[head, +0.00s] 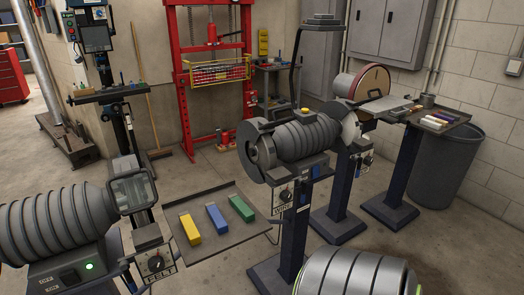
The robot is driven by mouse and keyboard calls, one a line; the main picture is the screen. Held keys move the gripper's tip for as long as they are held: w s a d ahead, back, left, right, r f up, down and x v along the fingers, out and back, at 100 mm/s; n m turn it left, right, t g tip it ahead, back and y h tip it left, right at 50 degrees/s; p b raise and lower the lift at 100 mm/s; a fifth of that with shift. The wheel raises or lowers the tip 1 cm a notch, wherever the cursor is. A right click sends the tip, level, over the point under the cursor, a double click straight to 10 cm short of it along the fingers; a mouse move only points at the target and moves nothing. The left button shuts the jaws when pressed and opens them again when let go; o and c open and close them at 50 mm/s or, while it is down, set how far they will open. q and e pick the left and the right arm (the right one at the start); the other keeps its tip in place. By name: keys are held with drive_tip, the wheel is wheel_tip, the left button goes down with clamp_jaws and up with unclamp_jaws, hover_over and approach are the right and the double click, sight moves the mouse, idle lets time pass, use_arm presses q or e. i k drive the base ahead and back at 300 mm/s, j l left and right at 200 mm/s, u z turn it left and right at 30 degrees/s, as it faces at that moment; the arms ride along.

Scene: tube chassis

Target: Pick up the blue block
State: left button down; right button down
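The blue block (217,219) lies on a dark flat tray (232,239) in the lower middle of the head view. It sits between a yellow block (190,229) on its left and a green block (241,208) on its right. The three blocks lie apart, roughly parallel, with bare tray between them. The blue block is uncovered, and no gripper touches it. Neither my left nor my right gripper shows in this view.
A ribbed machine labelled FELT (55,222) stands left of the tray. A bench grinder (300,140) on a blue pedestal stands to its right. A red press frame (213,80) is behind. Open concrete floor lies between the press and the tray.

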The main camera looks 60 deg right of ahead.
sight(218, 221)
drive_tip(key=k+z, duration=0.15)
drive_tip(key=z, duration=1.35)
drive_tip(key=u, duration=1.4)
drive_tip(key=z, duration=1.4)
drive_tip(key=l+u, duration=0.2)
drive_tip(key=u, duration=0.2)
drive_tip(key=i+l+u, duration=0.1)
drive_tip(key=u, duration=0.3)
drive_tip(key=l+u, duration=0.25)
drive_tip(key=u, duration=0.2)
